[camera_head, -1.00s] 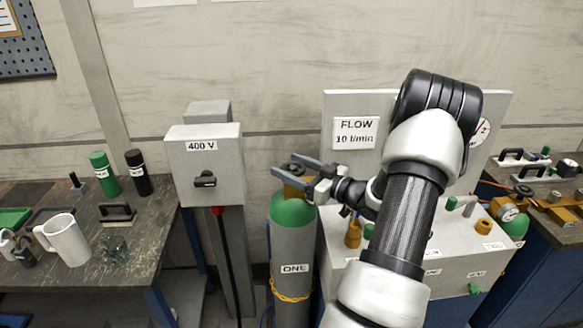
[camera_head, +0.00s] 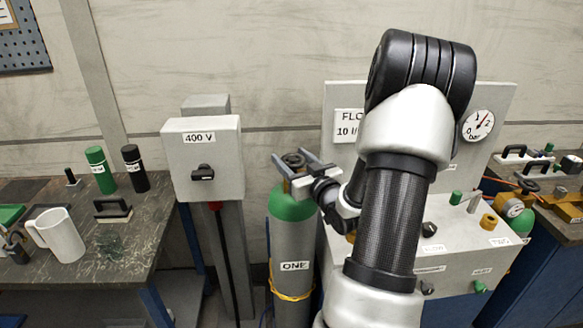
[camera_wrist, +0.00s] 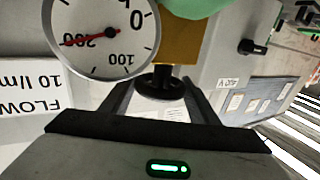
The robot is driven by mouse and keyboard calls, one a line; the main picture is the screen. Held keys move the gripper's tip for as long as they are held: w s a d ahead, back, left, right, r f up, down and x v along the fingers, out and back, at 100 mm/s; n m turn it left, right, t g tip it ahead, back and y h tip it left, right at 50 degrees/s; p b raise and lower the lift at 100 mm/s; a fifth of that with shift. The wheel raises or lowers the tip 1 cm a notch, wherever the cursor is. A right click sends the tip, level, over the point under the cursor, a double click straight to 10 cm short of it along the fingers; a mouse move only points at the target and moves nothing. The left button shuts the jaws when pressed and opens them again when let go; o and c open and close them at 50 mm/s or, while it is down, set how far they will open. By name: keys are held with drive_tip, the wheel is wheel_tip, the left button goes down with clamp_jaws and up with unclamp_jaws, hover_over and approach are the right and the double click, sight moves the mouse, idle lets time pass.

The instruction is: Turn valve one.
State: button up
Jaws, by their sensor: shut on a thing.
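Gas cylinder ONE (camera_head: 294,242), grey with a green shoulder, stands upright left of my arm in the head view. Its valve handwheel (camera_head: 293,160) is dark and sits on a brass-coloured valve body at the top. My gripper (camera_head: 289,157) is shut on the handwheel, with one finger on each side. In the wrist view the black handwheel (camera_wrist: 160,88) lies between my fingers (camera_wrist: 159,93), in front of the brass-coloured block (camera_wrist: 178,52). A round gauge with a red needle (camera_wrist: 103,35) is beside it. The wheel's exact contact with the fingers is hard to see.
A 400 V switch box (camera_head: 202,158) stands close left of the cylinder. The flow panel (camera_head: 338,98) is behind my arm, partly hidden, above a grey bench unit with fittings. A left table (camera_head: 150,225) holds a white mug (camera_head: 60,238) and bottles.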

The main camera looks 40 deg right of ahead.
drive_tip(key=m+h+b, duration=0.1)
drive_tip(key=h, duration=0.1)
drive_tip(key=m+g+h+b, duration=0.1)
drive_tip(key=b, duration=0.1)
drive_tip(key=m+h+b, duration=0.1)
drive_tip(key=h+b, duration=0.1)
drive_tip(key=shift+a+f+m+g+h, duration=0.15)
drive_tip(key=shift+f+m+g+h, duration=0.15)
drive_tip(key=shift+f+m+g, duration=0.1)
drive_tip(key=m+g+h+b, duration=0.2)
drive_tip(key=h+b, duration=0.1)
drive_tip(key=shift+w+r+m, duration=0.1)
drive_tip(key=shift+m, duration=0.2)
drive_tip(key=m+g+h, duration=0.1)
drive_tip(key=m+g+h+b, duration=0.1)
drive_tip(key=g+h, duration=0.1)
drive_tip(key=shift+r+m, duration=0.2)
drive_tip(key=shift+m, duration=0.1)
drive_tip(key=shift+s+d+r+m+g+h, duration=0.15)
drive_tip(key=shift+m+g+h, duration=0.65)
drive_tip(key=shift+g, duration=0.4)
drive_tip(key=shift+s+d+f+m+g+h, duration=0.15)
drive_tip(key=shift+m+g+h, duration=0.45)
drive_tip(key=shift+m+g, duration=0.45)
drive_tip(key=shift+r+g, duration=0.2)
drive_tip(key=shift+g, duration=0.15)
drive_tip(key=o, duration=1.1)
drive_tip(key=shift+d, duration=0.1)
drive_tip(key=shift+f, duration=0.1)
